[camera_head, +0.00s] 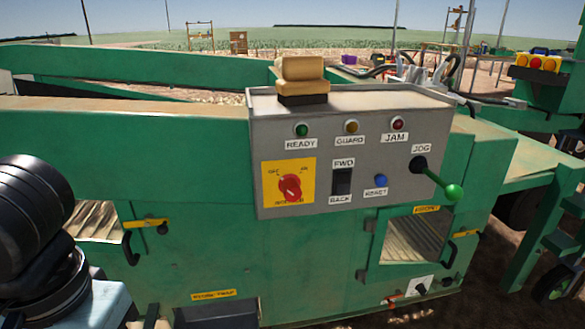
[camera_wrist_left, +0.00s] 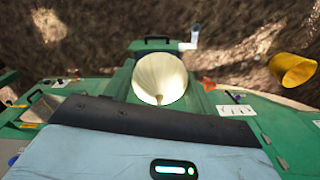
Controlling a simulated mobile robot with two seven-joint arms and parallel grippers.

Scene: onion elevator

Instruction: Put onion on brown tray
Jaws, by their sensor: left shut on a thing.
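A pale, rounded onion (camera_wrist_left: 160,78) with a narrow tip shows in the left wrist view, just past the dark edge of my left gripper's blue-grey body. My left gripper is shut on it; its fingertips are not clearly visible. In the head view my left arm comes in at the lower left, and its gripper and the onion are out of that picture. I cannot pick out a brown tray in either view. My right gripper is not in view.
A green machine (camera_head: 150,150) fills the middle, with a grey control box (camera_head: 330,190) and a green-knobbed lever (camera_head: 453,192) sticking out. A yellow container (camera_wrist_left: 293,68) shows in the left wrist view. Bare soil lies around the machine.

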